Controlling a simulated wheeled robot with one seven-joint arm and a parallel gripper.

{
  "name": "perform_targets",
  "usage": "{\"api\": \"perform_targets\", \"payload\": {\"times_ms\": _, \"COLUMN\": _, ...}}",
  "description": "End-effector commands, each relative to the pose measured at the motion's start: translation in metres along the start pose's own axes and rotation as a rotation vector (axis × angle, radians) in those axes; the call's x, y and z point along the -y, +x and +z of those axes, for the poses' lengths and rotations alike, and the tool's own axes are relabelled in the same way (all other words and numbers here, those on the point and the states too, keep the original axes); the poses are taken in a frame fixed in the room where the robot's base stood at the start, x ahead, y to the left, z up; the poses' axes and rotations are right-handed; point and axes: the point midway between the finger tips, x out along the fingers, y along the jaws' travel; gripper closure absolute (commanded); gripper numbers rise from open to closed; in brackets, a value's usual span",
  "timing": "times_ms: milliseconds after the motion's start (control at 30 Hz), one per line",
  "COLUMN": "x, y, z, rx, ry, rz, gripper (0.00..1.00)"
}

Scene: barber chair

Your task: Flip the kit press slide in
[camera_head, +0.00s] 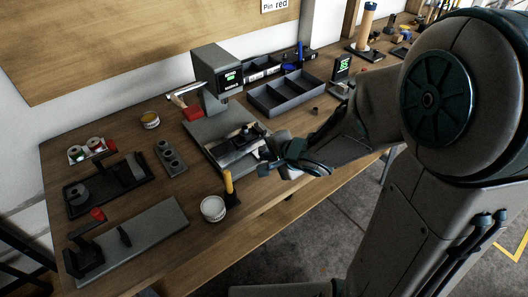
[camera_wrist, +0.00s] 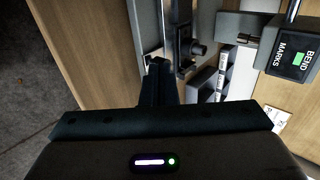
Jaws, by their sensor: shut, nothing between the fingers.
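The kit press (camera_head: 213,82) is a grey upright machine with a small green-lit screen, standing on a grey base plate (camera_head: 204,128). Its dark slide (camera_head: 238,147) lies on the front of the base, toward my gripper. My gripper (camera_head: 268,162) is shut and empty, just right of the slide's front end. In the wrist view, the gripper's closed fingers (camera_wrist: 156,66) point up at a small pale metal edge beside the dark slide (camera_wrist: 185,40); I cannot tell whether they touch it.
A divided black tray (camera_head: 285,96) stands right of the press. A white round tub (camera_head: 213,208) and an upright yellow-handled tool (camera_head: 229,186) stand at the table's front edge. Dark fixtures (camera_head: 108,185) and a grey block with holes (camera_head: 170,157) lie to the left.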

Motion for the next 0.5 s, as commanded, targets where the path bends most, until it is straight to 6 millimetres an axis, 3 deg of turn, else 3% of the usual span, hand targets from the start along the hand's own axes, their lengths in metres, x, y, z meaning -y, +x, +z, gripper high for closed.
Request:
{"api": "perform_targets", "payload": {"times_ms": 233, "x": -0.001, "y": 0.018, "z": 0.001, "rx": 0.0, "ry": 0.0, "rz": 0.007, "gripper": 1.0}}
{"api": "perform_targets", "payload": {"times_ms": 500, "x": -0.006, "y": 0.07, "z": 0.001, "rx": 0.0, "ry": -0.003, "rz": 0.004, "gripper": 1.0}}
